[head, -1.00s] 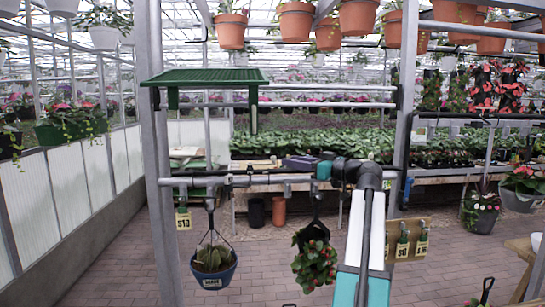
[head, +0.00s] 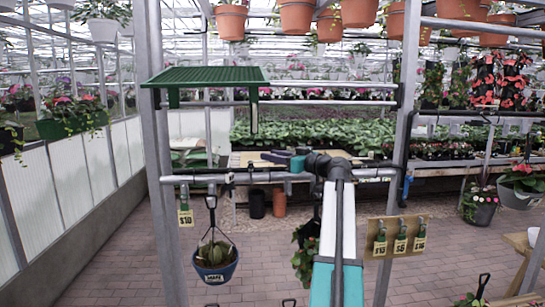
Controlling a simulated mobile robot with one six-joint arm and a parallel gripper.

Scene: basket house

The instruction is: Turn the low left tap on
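A lower grey rail (head: 262,178) crosses between two posts and carries several small dark and grey fittings. One fitting (head: 212,187) is near its left end, above the hanging blue pot. These are too small for me to tell which is the low left tap, or how any handle is set. My arm rises in front of the rail and bends left at its dark joint. My gripper (head: 272,157) is at the arm's left end, just above and seemingly behind the rail, right of that left fitting. Its fingers are too small to tell open or shut.
A blue pot (head: 214,272) with a plant hangs below the rail. Another hanging plant (head: 303,262) is partly hidden by my arm. A tagged wooden board (head: 392,222) is at right. A green shelf (head: 205,75) is above; brick floor (head: 120,270) is clear at left.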

